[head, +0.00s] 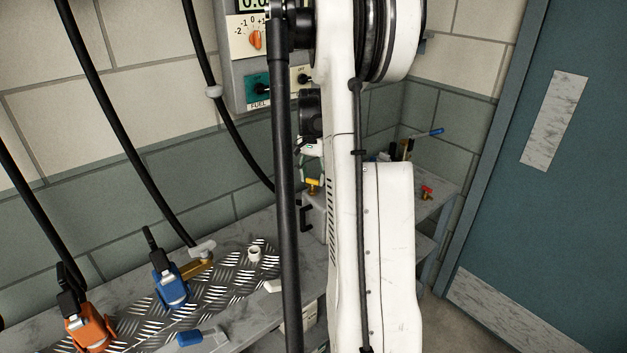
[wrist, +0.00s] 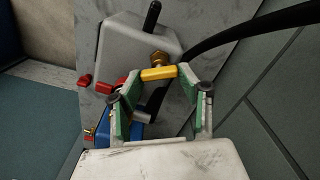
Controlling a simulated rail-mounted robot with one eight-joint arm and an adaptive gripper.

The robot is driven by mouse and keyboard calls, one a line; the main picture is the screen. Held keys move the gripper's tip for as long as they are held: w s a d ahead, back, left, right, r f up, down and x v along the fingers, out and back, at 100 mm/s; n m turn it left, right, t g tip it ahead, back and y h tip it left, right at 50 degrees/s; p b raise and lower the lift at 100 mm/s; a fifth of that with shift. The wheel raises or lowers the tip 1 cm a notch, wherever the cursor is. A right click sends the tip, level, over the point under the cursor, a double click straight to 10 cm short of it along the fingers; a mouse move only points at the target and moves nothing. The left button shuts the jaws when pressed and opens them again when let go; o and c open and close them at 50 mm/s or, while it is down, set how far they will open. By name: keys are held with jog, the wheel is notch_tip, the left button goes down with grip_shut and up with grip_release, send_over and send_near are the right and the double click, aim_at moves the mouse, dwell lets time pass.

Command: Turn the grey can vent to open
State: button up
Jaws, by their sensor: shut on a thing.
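The grey can (wrist: 135,42) stands on a grey surface in the wrist view, with a black upright post on its top. Its vent has a brass fitting (wrist: 159,59) and a yellow handle (wrist: 158,73). My gripper (wrist: 159,75) has green-padded fingers, one at each end of the yellow handle, and is shut on it. In the head view, the yellow handle (head: 313,187) shows just right of a black tube of my arm. Most of the can and my gripper are hidden there behind my white arm.
A black hose (wrist: 255,25) runs right from the can.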

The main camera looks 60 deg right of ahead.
jog(key=n+b, duration=0.2)
jog(key=n, duration=0.3)
jog(key=shift+w+f+n, duration=0.1)
jog(key=shift+w+n, duration=0.05)
jog(key=shift+n, duration=0.15)
jog(key=n+b, duration=0.1)
jog(key=n, duration=0.4)
jog(key=shift+a+n+b, duration=0.15)
jog(key=shift+n+b, duration=0.15)
jog(key=shift+n, duration=0.1)
jog(key=o, duration=1.2)
jog(key=shift+c, duration=0.2)
notch_tip(320, 180, up, 12)
jog(key=shift+w, duration=0.1)
